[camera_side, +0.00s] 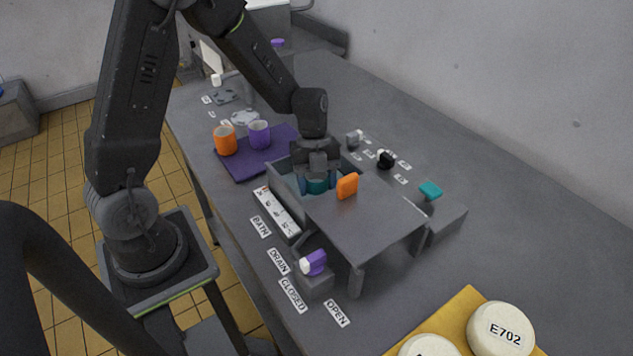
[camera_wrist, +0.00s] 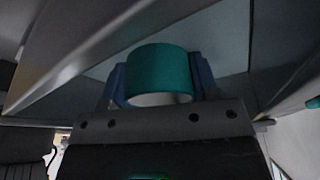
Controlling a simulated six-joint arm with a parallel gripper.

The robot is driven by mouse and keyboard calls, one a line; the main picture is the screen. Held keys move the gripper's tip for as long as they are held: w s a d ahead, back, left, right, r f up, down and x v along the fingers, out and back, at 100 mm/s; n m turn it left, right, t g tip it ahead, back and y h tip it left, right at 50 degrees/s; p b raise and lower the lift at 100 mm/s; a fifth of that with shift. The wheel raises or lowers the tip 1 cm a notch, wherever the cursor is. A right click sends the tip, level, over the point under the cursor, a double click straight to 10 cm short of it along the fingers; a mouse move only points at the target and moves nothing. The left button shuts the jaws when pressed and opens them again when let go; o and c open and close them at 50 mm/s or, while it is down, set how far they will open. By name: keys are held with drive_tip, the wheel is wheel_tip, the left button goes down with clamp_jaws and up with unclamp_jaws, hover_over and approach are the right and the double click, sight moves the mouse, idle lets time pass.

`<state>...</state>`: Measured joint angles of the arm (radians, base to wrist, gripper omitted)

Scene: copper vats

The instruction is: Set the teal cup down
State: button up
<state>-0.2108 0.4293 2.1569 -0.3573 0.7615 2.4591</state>
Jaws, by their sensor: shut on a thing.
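The teal cup (camera_wrist: 160,72) is between the two blue fingers of my gripper (camera_wrist: 162,84) in the wrist view, with a finger against each side. In the side view my gripper (camera_side: 317,186) reaches down into the open end of a grey bath box (camera_side: 284,182). Only a small teal part of the cup (camera_side: 317,186) shows there, between the fingers. The box wall and the gripper hide the rest, so I cannot tell whether the cup touches the bottom.
An orange cup (camera_side: 225,140) and a purple cup (camera_side: 259,134) stand on a purple mat (camera_side: 238,171). A purple-and-white knob (camera_side: 313,263) is in front, and a teal block (camera_side: 430,190) is at right.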

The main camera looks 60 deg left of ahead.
drive_tip(key=o, duration=0.9)
drive_tip(key=shift+f, duration=0.15)
drive_tip(key=shift+o, duration=0.2)
drive_tip(key=v, duration=1.2)
drive_tip(key=s+d+r+n+t+y, duration=0.1)
drive_tip(key=s+d+r+n+t, duration=0.2)
drive_tip(key=s+n, duration=0.5)
drive_tip(key=s+d+r+n+t+y, duration=0.2)
drive_tip(key=s+r+n, duration=0.4)
drive_tip(key=n, duration=0.8)
drive_tip(key=shift+s+d+r+t, duration=0.2)
drive_tip(key=shift+s+d+t, duration=0.65)
drive_tip(key=shift+s+t, duration=0.15)
